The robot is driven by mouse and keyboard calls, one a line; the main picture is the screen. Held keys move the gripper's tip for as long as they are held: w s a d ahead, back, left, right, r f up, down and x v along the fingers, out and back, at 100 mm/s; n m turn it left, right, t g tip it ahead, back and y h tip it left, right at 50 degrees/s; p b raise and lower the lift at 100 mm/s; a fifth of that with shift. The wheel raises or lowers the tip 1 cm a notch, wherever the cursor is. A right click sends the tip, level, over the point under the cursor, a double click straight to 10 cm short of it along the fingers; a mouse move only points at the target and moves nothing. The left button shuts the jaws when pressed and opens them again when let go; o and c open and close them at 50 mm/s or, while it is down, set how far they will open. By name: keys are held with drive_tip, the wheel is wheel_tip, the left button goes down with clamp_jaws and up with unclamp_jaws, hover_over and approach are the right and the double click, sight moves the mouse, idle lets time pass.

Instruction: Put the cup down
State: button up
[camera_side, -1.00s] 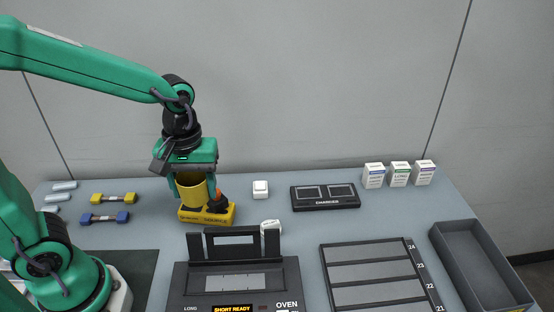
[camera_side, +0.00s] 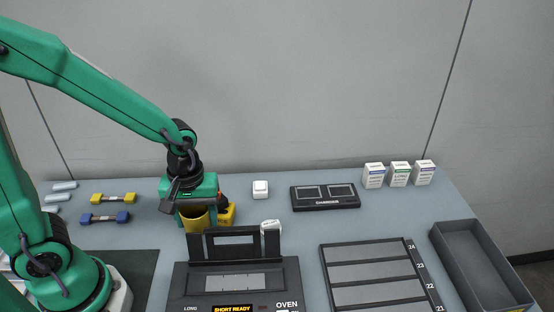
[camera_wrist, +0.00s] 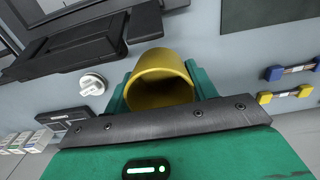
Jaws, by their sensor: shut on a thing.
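The yellow cup (camera_side: 195,220) is between the fingers of my gripper (camera_side: 198,222), which is shut on it.
The dark oven (camera_side: 235,285) stands close in front, to the right. Yellow (camera_side: 113,198) and blue (camera_side: 104,218) tools lie left. Bare table shows between the tools and the cup.

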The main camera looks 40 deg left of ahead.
wheel_tip(320, 180, down, 6)
drive_tip(key=shift+f, duration=0.25)
drive_tip(key=shift+w+d, duration=1.4)
drive_tip(key=shift+w, duration=0.05)
drive_tip(key=w+d, duration=0.2)
drive_tip(key=shift+w+d, duration=0.25)
drive_tip(key=shift+d, duration=0.05)
drive_tip(key=shift+w+d+f, duration=0.15)
drive_tip(key=shift+f, duration=0.4)
drive_tip(key=shift+f, duration=0.15)
